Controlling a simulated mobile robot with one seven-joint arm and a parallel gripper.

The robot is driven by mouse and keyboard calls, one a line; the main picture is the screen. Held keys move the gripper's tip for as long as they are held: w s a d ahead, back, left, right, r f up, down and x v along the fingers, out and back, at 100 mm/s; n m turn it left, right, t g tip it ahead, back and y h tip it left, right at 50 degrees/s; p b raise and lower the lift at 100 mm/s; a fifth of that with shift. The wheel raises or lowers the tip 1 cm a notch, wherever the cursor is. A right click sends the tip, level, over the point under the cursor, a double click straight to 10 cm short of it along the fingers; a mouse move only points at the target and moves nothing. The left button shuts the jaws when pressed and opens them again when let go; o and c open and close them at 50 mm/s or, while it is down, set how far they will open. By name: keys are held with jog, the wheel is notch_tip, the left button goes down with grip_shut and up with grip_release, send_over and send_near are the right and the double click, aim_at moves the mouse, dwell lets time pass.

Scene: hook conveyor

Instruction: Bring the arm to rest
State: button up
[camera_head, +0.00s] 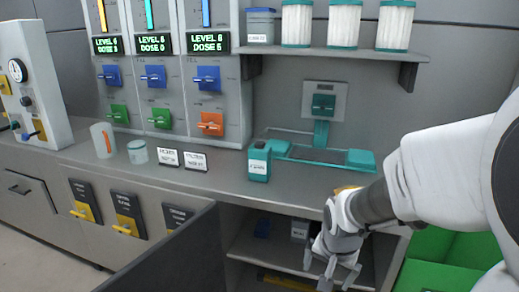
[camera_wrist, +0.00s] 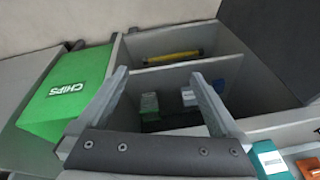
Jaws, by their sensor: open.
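My gripper (camera_head: 338,277) is open in the head view. It hangs fingers down in front of the open shelves under the counter, at the lower right. In the wrist view my gripper (camera_wrist: 163,98) shows two spread grey fingers with nothing between them. Behind the fingers lies the open cupboard, with small items inside. My white arm (camera_head: 440,165) reaches in from the right edge.
The counter (camera_head: 220,180) holds a teal bottle (camera_head: 259,163), a clear cup (camera_head: 103,140) and two small signs. Dispensers and a shelf (camera_head: 340,54) with canisters stand behind.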

jog(key=s+r+n+t, duration=0.2)
jog(key=s+r+n, duration=0.4)
jog(key=s+r, duration=0.8)
notch_tip(320, 180, up, 23)
jog(key=p, duration=2.3)
jog(key=shift+s+a+r, duration=0.2)
jog(key=shift+a, duration=0.2)
jog(key=shift+a+n, duration=0.1)
jog(key=shift+n, duration=0.2)
